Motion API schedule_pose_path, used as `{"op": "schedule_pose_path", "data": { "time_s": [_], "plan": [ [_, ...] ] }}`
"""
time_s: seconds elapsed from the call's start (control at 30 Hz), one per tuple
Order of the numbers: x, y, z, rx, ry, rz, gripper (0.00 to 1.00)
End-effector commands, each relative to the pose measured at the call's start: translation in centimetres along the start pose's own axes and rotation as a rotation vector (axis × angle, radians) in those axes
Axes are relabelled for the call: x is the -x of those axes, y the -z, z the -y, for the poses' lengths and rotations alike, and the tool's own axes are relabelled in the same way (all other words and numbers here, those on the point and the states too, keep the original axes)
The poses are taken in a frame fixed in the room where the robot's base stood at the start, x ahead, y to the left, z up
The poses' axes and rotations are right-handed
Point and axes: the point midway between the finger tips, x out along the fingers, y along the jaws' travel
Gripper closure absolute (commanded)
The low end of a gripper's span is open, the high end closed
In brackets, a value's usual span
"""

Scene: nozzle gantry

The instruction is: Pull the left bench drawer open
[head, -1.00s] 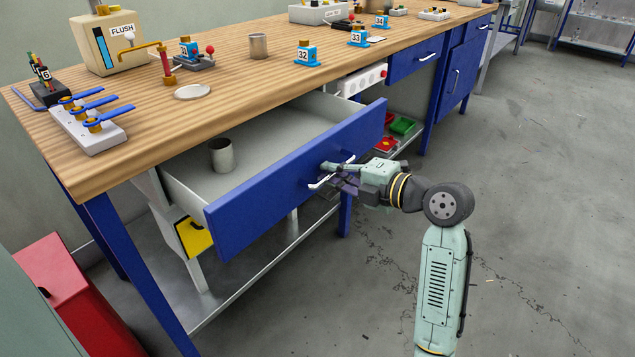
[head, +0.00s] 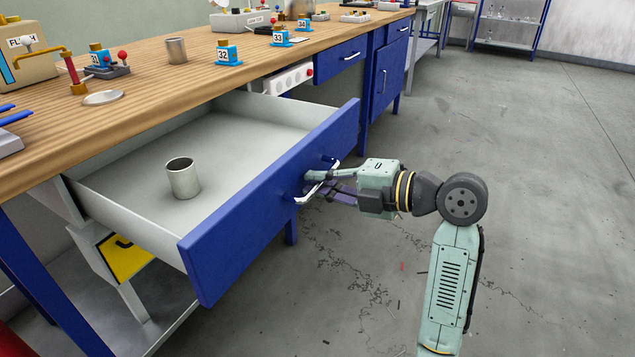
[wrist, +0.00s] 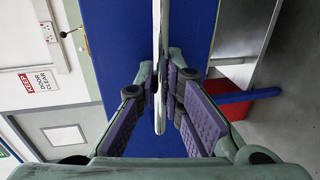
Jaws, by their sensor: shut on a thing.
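The left bench drawer (head: 225,222) stands well out from under the bench top, its blue front facing my arm. A grey metal cup (head: 183,178) stands upright inside it. My gripper (head: 318,187) is at the drawer front, shut on the silver bar handle (head: 303,199). In the wrist view the handle (wrist: 160,60) runs upright between the purple finger pads of my gripper (wrist: 163,90), with the blue drawer front (wrist: 215,20) behind. The fingers hide part of the handle.
The wooden bench top (head: 140,95) carries numbered blue blocks, a metal cup (head: 176,50) and a FLUSH tank (head: 25,55). A second blue drawer (head: 340,58), shut, is further along. A yellow-marked box (head: 125,255) hangs below. Grey floor (head: 540,200) lies clear to the right.

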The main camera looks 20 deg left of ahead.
Motion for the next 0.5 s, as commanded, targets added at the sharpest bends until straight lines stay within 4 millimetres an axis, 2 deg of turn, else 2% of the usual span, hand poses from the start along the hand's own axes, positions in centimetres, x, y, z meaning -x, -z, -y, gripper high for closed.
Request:
{"op": "schedule_pose_path", "data": {
  "time_s": [0.17,0.2,0.3,0.5],
  "plan": [
    [-0.02,0.01,-0.04,0.0,-0.001,-0.001,1.0],
    [-0.02,0.01,-0.04,0.0,-0.001,-0.001,0.89],
    [-0.02,0.0,-0.03,0.0,-0.001,0.0,0.82],
    [-0.02,-0.01,-0.03,0.0,-0.001,0.0,0.82]
  ]
}}
